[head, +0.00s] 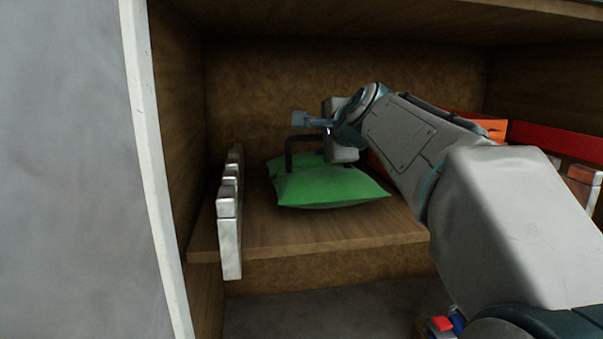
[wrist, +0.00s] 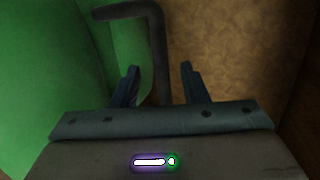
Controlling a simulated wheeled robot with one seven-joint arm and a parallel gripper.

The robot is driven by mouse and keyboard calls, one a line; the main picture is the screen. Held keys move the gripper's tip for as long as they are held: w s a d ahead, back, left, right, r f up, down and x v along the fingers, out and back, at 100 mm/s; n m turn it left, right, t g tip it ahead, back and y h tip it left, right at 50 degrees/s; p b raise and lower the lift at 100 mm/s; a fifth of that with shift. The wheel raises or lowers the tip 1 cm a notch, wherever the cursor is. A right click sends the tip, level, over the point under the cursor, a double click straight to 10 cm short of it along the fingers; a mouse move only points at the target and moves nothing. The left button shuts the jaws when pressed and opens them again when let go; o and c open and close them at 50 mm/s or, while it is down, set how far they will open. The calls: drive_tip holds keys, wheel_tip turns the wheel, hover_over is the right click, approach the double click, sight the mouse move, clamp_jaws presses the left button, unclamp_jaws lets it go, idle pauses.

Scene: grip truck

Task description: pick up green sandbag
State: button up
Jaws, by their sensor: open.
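The green sandbag (head: 330,188) lies on a wooden shelf. It looks like two puffy green lobes, with a dark bent handle (head: 289,150) standing up at its far left. In the wrist view the green cloth (wrist: 45,75) fills the left side. My gripper (wrist: 158,68) is open, and its two fingers are spread on either side of the handle's upright part (wrist: 160,50) in that view. I cannot tell how deep the handle sits between the fingers. In the head view my arm reaches over the bag from the right and hides part of it.
The shelf board (head: 300,238) sits in a wooden compartment with a brown back wall (head: 270,85). A pale notched rack (head: 230,220) stands at the shelf's left edge. Orange and red items (head: 550,138) lie at the right, partly behind my arm.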

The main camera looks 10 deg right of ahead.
drive_tip(key=p+x, duration=0.1)
drive_tip(key=x, duration=0.3)
drive_tip(key=shift+w, duration=0.15)
clamp_jaws()
idle(1.1)
drive_tip(key=shift+r, duration=0.3)
